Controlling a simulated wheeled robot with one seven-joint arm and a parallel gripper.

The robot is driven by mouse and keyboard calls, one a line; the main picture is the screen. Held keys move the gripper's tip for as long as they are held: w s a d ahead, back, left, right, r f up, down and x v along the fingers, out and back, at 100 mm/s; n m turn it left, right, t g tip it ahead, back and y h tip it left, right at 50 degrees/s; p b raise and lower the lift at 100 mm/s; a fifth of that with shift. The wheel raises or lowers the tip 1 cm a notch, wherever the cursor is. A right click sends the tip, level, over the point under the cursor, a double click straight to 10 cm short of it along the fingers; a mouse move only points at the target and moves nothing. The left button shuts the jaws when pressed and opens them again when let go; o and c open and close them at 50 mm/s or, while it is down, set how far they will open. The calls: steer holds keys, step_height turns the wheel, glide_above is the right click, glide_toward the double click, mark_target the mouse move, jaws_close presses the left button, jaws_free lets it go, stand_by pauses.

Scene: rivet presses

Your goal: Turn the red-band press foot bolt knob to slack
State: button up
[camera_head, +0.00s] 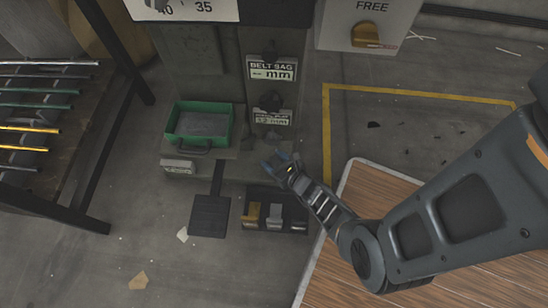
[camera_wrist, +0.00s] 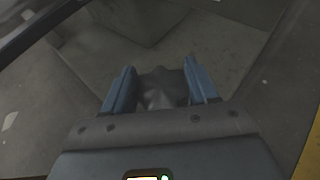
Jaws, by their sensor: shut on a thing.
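The press (camera_head: 205,75) is a grey machine standing at the upper middle of the head view. No red band shows on the visible part of it. My gripper (camera_head: 277,163) is low at the right of the press's foot, beside the green tray. In the wrist view its two blue fingers (camera_wrist: 161,88) are shut on a dark lobed knob (camera_wrist: 163,86), one finger on each side. The knob's lower part is hidden by the gripper body, and no slack mark is visible. In the head view the gripper hides the knob.
A green tray (camera_head: 170,123) sits on the press's ledge. Dark knobs with label plates (camera_head: 272,69) are above my gripper. A bin of coloured pieces (camera_head: 247,216) and a black pedal (camera_head: 210,216) lie below. A rod rack (camera_head: 118,95) stands left, a wooden top (camera_head: 350,190) right.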

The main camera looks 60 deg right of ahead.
steer(key=n+t+y, duration=0.1)
steer(key=n+y, duration=0.3)
steer(key=y, duration=0.1)
steer(key=shift+n, duration=0.4)
steer(key=n+y, duration=0.2)
steer(key=y, duration=0.1)
steer(key=n+g+y, duration=0.1)
steer(key=n+y, duration=0.2)
steer(key=shift+a+y, duration=0.2)
steer(key=shift+y, duration=0.1)
steer(key=shift+n, duration=0.3)
steer(key=o, duration=1)
steer(key=shift+c, duration=0.2)
steer(key=p+v, duration=0.2)
steer(key=v, duration=0.5)
steer(key=shift+s+d+r, duration=0.2)
steer(key=shift+s, duration=0.1)
